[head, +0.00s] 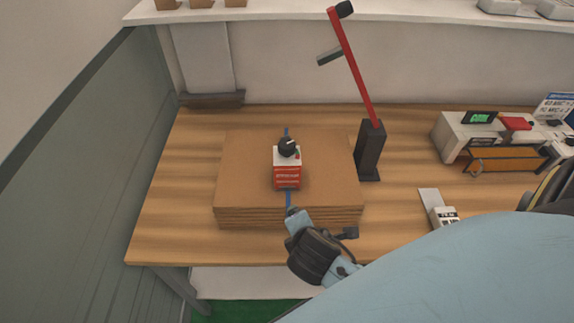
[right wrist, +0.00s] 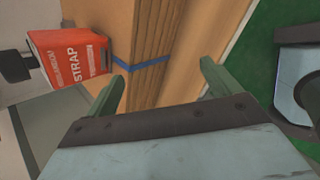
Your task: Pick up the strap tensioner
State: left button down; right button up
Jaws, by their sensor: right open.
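The strap tensioner (head: 287,175) is a red and white box with a black knob on top. It sits upright on a stack of flat cardboard sheets (head: 240,170). It also shows in the right wrist view (right wrist: 66,58), at the upper left, with "STRAP" lettering. A blue strap (right wrist: 150,64) runs around the stack. My right gripper (head: 293,214) is at the stack's front edge, in front of the tensioner. In the right wrist view its green fingers (right wrist: 163,72) are spread and empty, facing the stack's layered side. The tensioner lies outside the gap between them. My left gripper is out of view.
A black stand with a red pole (head: 352,65) rises right of the stack. A grey machine (head: 455,130) stands on the right of the wooden table (head: 185,130). A small white device (head: 444,216) lies nearer. A wall stands left; a shelf (head: 300,17) crosses the back.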

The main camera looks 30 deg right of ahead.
aim_at(286, 168)
jog(key=w+r+n+t+h, duration=0.35)
jog(key=w+r+n, duration=0.25)
jog(key=r+n, duration=0.55)
jog(key=shift+n+t+y, duration=0.25)
jog(key=shift+n+t, duration=0.3)
jog(key=shift+n, duration=0.1)
jog(key=x, duration=0.2)
jog(key=f+x, duration=0.1)
jog(key=x, duration=0.4)
jog(key=shift+w+a+f+p, duration=0.2)
jog(key=shift+f+p, duration=0.05)
jog(key=shift+p, duration=0.1)
jog(key=x, duration=0.5)
jog(key=shift+d+f, duration=0.2)
jog(key=shift+f, duration=0.25)
jog(key=c, duration=1.6)
jog(key=shift+w+r, duration=0.1)
jog(key=shift+r, duration=0.05)
jog(key=shift+c, duration=0.2)
